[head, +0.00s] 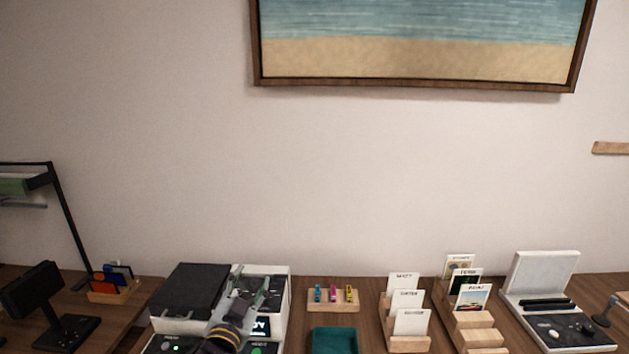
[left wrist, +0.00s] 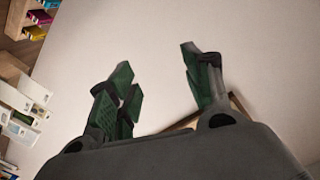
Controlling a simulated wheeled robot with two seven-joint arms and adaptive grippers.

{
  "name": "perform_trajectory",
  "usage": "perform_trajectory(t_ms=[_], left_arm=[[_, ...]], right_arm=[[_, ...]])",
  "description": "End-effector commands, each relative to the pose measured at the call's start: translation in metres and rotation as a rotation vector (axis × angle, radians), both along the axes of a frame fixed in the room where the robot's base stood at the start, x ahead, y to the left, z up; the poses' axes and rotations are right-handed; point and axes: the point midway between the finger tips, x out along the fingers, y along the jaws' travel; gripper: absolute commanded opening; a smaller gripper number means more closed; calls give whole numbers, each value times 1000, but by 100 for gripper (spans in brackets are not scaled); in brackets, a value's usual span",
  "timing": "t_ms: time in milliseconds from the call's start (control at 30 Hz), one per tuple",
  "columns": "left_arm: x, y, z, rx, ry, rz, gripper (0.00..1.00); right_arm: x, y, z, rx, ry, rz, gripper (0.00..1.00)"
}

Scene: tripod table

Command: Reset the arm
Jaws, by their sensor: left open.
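My left gripper (head: 253,283) shows low in the head view, left of centre, in front of a black and white device (head: 187,289). Its tips point up and away from me. In the left wrist view its two green-padded fingers (left wrist: 157,72) stand apart with only bare wall between the tips, so it is open and empty. Most of the left arm is outside the head view. My right gripper is in neither view.
A wooden block with small coloured clips (head: 333,300), a teal tray (head: 334,341), wooden card holders (head: 408,343) and a white case with a raised lid (head: 543,272) stand right of the gripper. A lamp (head: 66,215) stands left. The wall above is clear below the framed picture (head: 415,84).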

Motion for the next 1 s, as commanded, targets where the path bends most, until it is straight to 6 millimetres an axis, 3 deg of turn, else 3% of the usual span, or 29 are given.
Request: perform_trajectory(t_ms=[267,600,800,1000], left_arm=[[-36,36,-83,-85,328,116,50],[-114,60,-174,-161,743,208,50],[-165,66,-209,-190,953,234,50],[-199,67,-226,-207,1085,242,50]], right_arm=[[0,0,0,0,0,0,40],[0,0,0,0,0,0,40],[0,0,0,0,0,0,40],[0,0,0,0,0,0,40]])
